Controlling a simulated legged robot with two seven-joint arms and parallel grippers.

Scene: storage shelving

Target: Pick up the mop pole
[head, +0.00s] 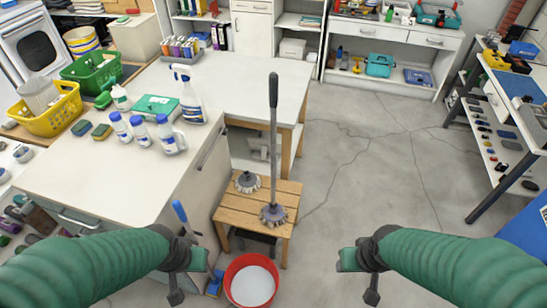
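The mop stands upright with its grey mop head (272,214) on a small wooden stool. Its pole (273,150) is thin and grey with a dark grip at the top, and rises past the corner of the white counter. My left gripper (189,277) is at the lower left, apart from the pole, beside a red bucket. My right gripper (358,277) is at the lower right, over open floor and apart from the pole. The fingers of both look spread, with nothing between them.
The wooden stool (244,202) also bears a second mop head (247,181). A red bucket (251,283) stands in front. The white counter (95,180) holds spray bottles and baskets at left. A shelf rack (510,130) stands right; floor between is clear.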

